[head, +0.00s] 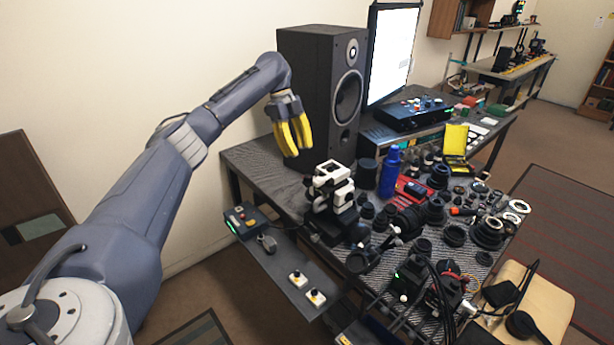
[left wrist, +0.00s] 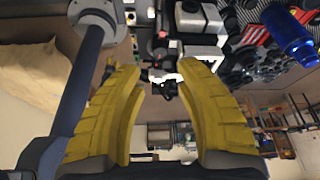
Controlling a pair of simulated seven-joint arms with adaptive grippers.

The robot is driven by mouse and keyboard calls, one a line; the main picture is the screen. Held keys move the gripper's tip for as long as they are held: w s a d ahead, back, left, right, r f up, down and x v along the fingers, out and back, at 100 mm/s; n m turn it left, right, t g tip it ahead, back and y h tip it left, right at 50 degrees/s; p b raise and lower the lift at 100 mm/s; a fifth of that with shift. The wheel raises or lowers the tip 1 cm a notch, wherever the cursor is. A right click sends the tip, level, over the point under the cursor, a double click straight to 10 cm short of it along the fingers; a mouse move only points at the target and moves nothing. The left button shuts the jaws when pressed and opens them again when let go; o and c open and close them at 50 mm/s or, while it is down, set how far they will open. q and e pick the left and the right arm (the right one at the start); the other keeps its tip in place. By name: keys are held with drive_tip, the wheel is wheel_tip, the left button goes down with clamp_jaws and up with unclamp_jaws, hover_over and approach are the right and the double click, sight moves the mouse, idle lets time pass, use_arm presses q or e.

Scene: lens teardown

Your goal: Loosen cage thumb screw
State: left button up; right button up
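My left gripper (head: 293,148) hangs with its yellow fingers pointing down, in front of the black speaker and above the back left of the table. It is open and empty; in the left wrist view its two fingers (left wrist: 160,78) stand well apart with nothing held between them. A white-and-black device (head: 333,187) stands on the table below and to the right of the gripper, apart from it. I cannot make out a cage thumb screw in either view. My right gripper is not seen.
The speaker (head: 318,95) and a monitor (head: 393,55) stand at the back. A blue bottle (head: 389,172) stands mid-table, also in the left wrist view (left wrist: 290,36). Many dark lens parts crowd the table's right. A control box (head: 241,220) sits on the lower left shelf.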

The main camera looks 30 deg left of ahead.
sight(307, 176)
use_arm(q)
drive_tip(key=x, duration=0.9)
drive_tip(key=shift+f, duration=0.25)
clamp_jaws()
